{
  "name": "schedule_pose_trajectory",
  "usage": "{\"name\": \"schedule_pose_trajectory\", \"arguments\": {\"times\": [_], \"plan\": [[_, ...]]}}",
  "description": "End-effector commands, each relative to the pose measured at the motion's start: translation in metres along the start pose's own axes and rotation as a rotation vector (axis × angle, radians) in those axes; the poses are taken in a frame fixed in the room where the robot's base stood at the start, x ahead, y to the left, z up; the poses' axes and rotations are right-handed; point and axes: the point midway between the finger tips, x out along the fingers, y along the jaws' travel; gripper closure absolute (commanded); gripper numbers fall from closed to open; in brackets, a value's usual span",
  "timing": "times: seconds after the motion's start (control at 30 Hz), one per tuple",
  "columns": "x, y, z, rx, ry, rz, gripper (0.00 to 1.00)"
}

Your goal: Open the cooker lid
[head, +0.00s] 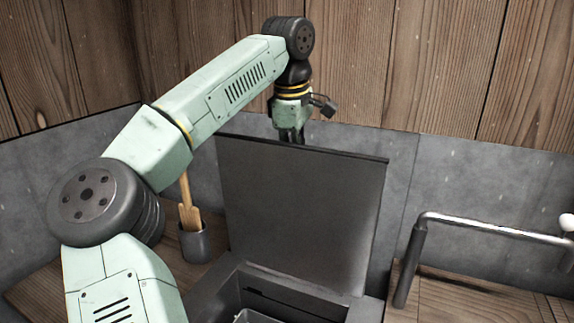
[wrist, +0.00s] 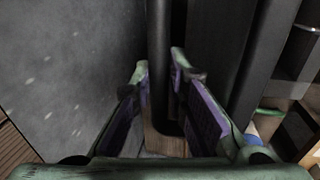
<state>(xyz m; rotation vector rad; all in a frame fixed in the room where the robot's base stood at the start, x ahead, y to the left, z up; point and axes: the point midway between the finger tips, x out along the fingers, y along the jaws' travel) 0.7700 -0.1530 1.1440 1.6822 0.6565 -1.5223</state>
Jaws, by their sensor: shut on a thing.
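The cooker lid (head: 300,210) is a flat dark grey panel. In the head view it stands raised, nearly upright, at the back of the cooker (head: 238,287), whose top opening is exposed. My gripper (head: 291,138) is at the lid's top edge, with its fingertips partly hidden behind it. In the wrist view, my gripper's fingers (wrist: 164,95) are on either side of a dark bar, the lid handle (wrist: 160,45), and are shut on it. The lid's dark panel (wrist: 215,50) runs beside the bar on the right.
A grey cup (head: 195,243) holding a wooden spatula (head: 189,205) stands on the wooden counter left of the cooker. A metal rail (head: 490,229) rises over the counter on the right. A grey wall (wrist: 70,75) is close on the gripper's left in the wrist view.

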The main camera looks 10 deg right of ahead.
Motion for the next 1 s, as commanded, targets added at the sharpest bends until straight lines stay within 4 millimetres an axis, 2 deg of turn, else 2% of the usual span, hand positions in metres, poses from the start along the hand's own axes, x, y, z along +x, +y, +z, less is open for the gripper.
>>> {"name": "schedule_pose_trajectory", "arguments": {"times": [0.2, 0.6, 0.63, 0.9, 1.0], "plan": [[0.004, 0.013, 0.000, -0.002, -0.001, 0.005, 1.00], [0.001, 0.016, -0.001, -0.004, 0.001, 0.011, 1.00], [0.001, 0.016, -0.001, -0.004, 0.001, 0.012, 0.85], [0.002, 0.015, -0.001, -0.004, 0.001, 0.009, 0.67], [0.003, 0.015, 0.000, -0.003, 0.000, 0.007, 0.65]]}}
